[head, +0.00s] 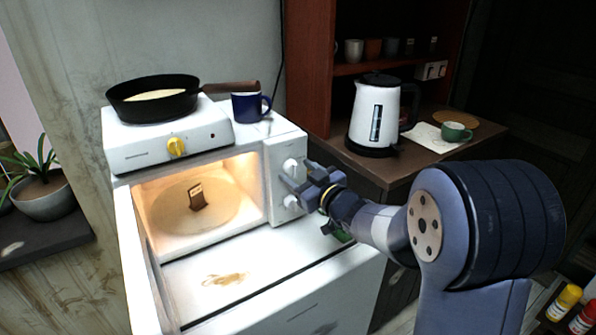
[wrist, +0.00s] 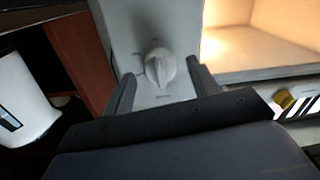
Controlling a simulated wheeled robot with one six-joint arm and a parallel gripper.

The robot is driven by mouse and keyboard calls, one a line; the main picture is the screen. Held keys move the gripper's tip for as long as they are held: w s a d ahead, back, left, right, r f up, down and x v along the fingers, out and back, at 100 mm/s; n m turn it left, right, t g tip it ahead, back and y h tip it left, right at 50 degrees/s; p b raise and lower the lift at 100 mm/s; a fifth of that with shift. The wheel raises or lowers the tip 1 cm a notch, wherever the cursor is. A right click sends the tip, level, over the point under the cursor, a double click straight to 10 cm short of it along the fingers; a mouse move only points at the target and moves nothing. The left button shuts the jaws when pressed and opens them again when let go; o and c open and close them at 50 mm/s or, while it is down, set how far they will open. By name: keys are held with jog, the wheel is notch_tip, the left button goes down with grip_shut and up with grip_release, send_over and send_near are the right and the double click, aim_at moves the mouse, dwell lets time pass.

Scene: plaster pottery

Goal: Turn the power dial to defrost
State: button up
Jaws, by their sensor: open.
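The white microwave (head: 252,190) stands with its lit inside in view. Its right-hand panel carries two pale round dials, an upper dial (head: 291,165) and a lower dial (head: 291,202). My gripper (head: 287,183) is open in front of this panel, close to both dials. In the wrist view one pale dial (wrist: 160,68) with a raised grip ridge shows between the open fingers of my gripper (wrist: 162,78). The ridge runs nearly upright in that picture. I cannot tell whether the fingers touch the dial. The marks beside it are too small to read.
A small white cooker (head: 170,140) with a yellow knob and a black pan (head: 153,100) sits on top, beside a blue mug (head: 248,107). A kettle (head: 375,115) and a green cup (head: 456,132) stand on the counter at right. A small brown object (head: 197,195) sits inside the microwave.

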jog(key=shift+w+a, duration=0.3)
jog(key=shift+w, duration=0.1)
jog(key=shift+c, duration=0.3)
jog(key=c, duration=0.9)
jog(key=shift+c, duration=0.2)
